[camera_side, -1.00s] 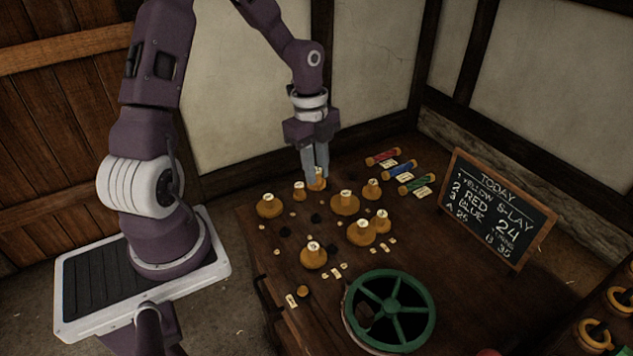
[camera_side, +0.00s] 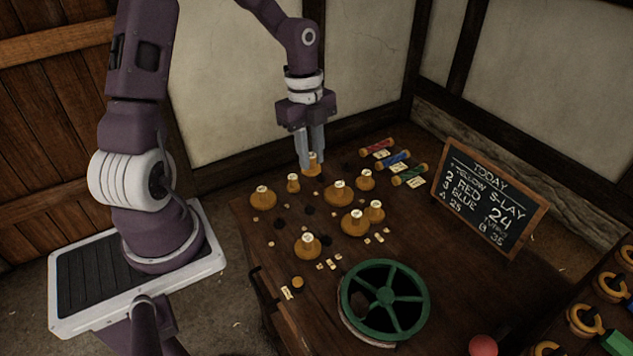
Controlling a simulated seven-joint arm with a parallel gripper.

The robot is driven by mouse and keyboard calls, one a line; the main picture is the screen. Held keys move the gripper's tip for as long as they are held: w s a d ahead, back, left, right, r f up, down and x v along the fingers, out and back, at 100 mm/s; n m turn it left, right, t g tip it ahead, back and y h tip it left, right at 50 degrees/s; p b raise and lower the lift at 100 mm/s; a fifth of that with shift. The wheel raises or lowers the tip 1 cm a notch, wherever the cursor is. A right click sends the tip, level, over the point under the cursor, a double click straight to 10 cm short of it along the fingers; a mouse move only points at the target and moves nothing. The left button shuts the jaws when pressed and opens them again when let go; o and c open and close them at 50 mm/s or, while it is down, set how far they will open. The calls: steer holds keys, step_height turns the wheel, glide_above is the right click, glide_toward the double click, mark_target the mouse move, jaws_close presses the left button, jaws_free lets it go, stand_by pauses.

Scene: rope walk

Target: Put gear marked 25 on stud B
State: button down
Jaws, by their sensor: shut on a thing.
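My gripper (camera_side: 312,155) points down at the back of the bench, shut on a small wooden gear (camera_side: 312,171) with a pale label on its hub. The label is too small to read. Other wooden gears with pale labels stand in front of it: a small one (camera_side: 293,184), a large one (camera_side: 339,194), one at the left (camera_side: 263,200), one at the right (camera_side: 365,181), and several nearer the camera (camera_side: 307,247). Their numbers are not legible. Stud B cannot be told apart among the dark spots and small tags on the bench.
A green spoked wheel (camera_side: 386,301) stands at the bench's front. Red, blue and green bobbins (camera_side: 393,160) lie at the back right. A chalkboard (camera_side: 490,200) lists colours, "24 turns", "A 25" and "B 35". A rack of rings (camera_side: 588,320) is at lower right.

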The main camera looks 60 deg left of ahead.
steer(key=shift+s+d+f+m+g+y, duration=0.25)
steer(key=shift+d+f+m, duration=1.5)
steer(key=shift+m, duration=1.05)
steer(key=shift+s+d+f+m+g+y, duration=0.25)
steer(key=shift+d+f+m, duration=1.05)
steer(key=shift+f+m, duration=1.2)
steer(key=shift+s+d+f+m+g+y, duration=0.1)
steer(key=shift+s+d+f+m+g, duration=0.2)
steer(key=shift+d+f+m, duration=2.05)
steer(key=shift+a+r+m, duration=0.25)
steer(key=shift+a+m, duration=0.5)
steer(key=shift+a, duration=0.05)
steer(key=c, duration=1.2)
jaws_free()
steer(key=shift+o, duration=0.2)
step_height(320, 180, up, 8)
